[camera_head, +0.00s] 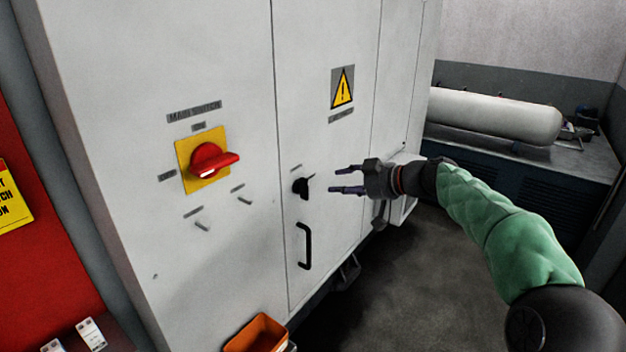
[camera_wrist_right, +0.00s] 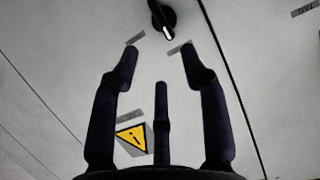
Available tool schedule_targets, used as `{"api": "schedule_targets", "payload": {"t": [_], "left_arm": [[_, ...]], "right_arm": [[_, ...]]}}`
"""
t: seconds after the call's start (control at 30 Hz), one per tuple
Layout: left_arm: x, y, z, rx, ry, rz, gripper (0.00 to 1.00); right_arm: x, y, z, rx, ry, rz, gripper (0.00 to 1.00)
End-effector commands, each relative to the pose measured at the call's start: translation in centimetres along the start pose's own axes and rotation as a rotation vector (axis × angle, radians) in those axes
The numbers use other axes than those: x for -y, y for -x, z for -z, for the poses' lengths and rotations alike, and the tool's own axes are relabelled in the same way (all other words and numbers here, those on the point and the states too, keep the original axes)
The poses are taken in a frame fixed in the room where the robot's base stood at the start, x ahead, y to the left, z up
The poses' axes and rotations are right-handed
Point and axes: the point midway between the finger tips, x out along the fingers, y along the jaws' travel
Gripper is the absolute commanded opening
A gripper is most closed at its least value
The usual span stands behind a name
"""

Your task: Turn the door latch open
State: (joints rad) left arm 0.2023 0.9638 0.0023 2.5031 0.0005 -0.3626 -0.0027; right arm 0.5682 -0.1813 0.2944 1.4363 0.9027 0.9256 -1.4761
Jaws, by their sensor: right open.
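The door latch (camera_head: 301,187) is a small black knob on the pale cabinet door (camera_head: 335,160), above a black bar handle (camera_head: 305,246). It also shows at the top of the right wrist view as a black knob (camera_wrist_right: 162,17) with a white mark. My right gripper (camera_head: 350,180) is open and empty, to the right of the latch and apart from it. In the right wrist view its dark fingers (camera_wrist_right: 158,65) are spread, with the latch beyond their tips. My left gripper is not in view.
A red main switch (camera_head: 212,158) on a yellow plate (camera_head: 190,172) sits left of the door. A yellow warning sign (camera_head: 342,89) is above the latch. An orange bin (camera_head: 258,335) stands below. A white tank (camera_head: 495,114) lies at the back right. Open floor (camera_head: 410,285) is at lower right.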

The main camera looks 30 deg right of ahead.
Motion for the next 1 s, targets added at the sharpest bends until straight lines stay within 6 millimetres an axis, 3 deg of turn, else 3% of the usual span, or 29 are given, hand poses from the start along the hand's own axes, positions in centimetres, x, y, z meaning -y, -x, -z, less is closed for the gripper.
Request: {"api": "schedule_targets", "payload": {"t": [0.17,0.63,1.0], "left_arm": [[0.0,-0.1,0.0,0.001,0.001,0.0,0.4],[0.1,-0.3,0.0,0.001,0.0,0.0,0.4],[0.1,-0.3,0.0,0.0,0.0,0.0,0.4]], "right_arm": [[0.1,-1.2,0.1,-0.004,0.007,0.004,0.45],[0.1,-8.9,0.1,-0.002,0.004,0.003,0.45],[0.0,-10.7,0.1,-0.002,0.005,0.0,0.45]]}}
